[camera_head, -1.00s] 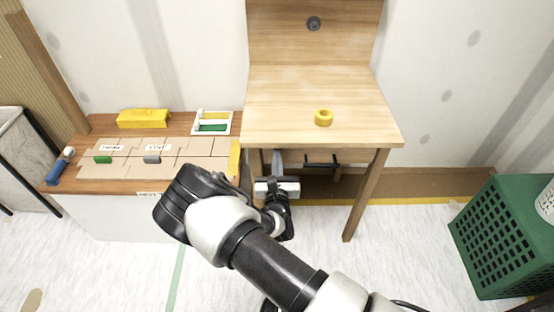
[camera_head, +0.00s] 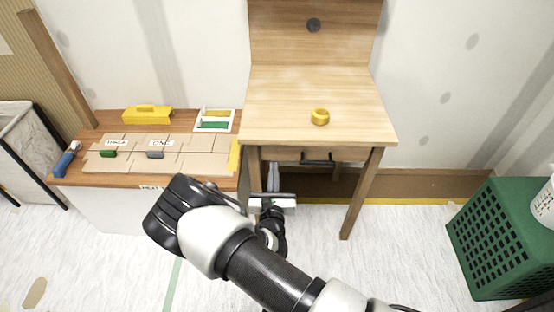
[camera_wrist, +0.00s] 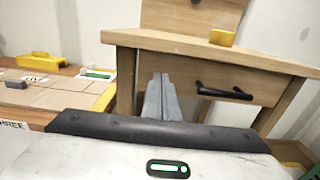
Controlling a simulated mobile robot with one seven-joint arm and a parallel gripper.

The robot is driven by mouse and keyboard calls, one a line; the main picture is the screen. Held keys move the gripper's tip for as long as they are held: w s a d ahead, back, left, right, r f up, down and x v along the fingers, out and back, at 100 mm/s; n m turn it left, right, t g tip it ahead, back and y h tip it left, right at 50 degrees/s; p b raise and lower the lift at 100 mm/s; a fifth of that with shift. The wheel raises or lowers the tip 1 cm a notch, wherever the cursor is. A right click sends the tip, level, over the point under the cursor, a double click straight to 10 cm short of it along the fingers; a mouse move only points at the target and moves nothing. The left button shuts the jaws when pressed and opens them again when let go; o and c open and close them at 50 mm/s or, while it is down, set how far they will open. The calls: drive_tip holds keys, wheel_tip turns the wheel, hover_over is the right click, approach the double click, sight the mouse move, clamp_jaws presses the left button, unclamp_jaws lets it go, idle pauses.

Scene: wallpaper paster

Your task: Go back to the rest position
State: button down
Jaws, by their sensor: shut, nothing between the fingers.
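My gripper (camera_head: 273,178) shows in the head view just in front of the wooden desk's left front leg, below the desktop. Its grey fingers are together with nothing between them. In the wrist view the gripper (camera_wrist: 162,98) points up and forward, its closed fingers against the background of the desk front. My arm reaches in from the lower right of the head view, its elbow bent at the lower middle.
At left, a low bench (camera_head: 100,182) holds cardboard panels, a yellow toolbox (camera_head: 148,115) and a white tray (camera_head: 199,121). A green crate (camera_head: 503,240) stands right. Floor between is open.

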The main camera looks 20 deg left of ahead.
drive_tip(key=v, duration=0.6)
drive_tip(key=shift+s+p, duration=0.3)
drive_tip(key=shift+p, duration=0.1)
